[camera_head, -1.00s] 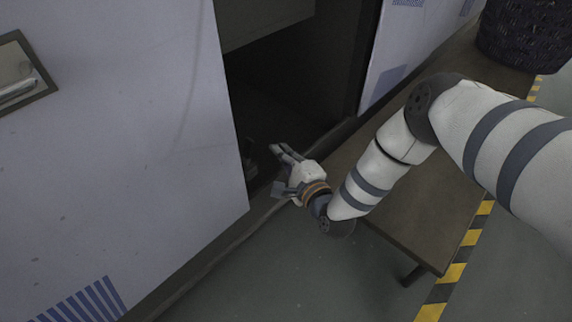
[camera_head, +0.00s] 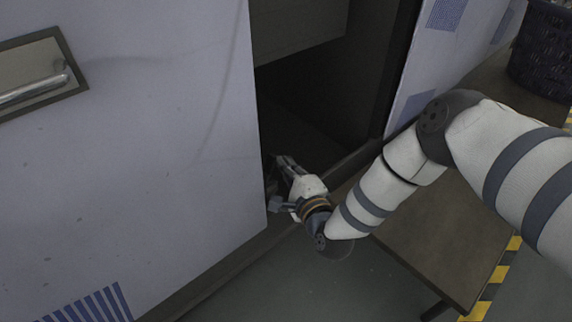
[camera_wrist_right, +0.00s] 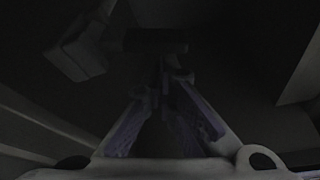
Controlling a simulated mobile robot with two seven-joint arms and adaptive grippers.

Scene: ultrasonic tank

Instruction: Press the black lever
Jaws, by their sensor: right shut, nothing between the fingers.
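My right gripper (camera_head: 287,164) reaches into the dark opening of the pale cabinet, close beside the edge of its panel. Its fingers are shut and empty. In the right wrist view the fingertips (camera_wrist_right: 161,78) meet in the middle of the picture. A dark horizontal bar (camera_wrist_right: 155,40), which may be the black lever, shows just beyond them. The picture is too dark to tell whether they touch. In the head view I cannot make out the lever clearly in the shadow. My left gripper is not in view.
The pale cabinet panel (camera_head: 140,150) with a metal handle (camera_head: 35,90) borders the opening on the left. A grey block (camera_wrist_right: 75,52) shows at upper left in the wrist view. A brown bench (camera_head: 430,235) stands under my right arm. A dark basket (camera_head: 543,50) is at the back right.

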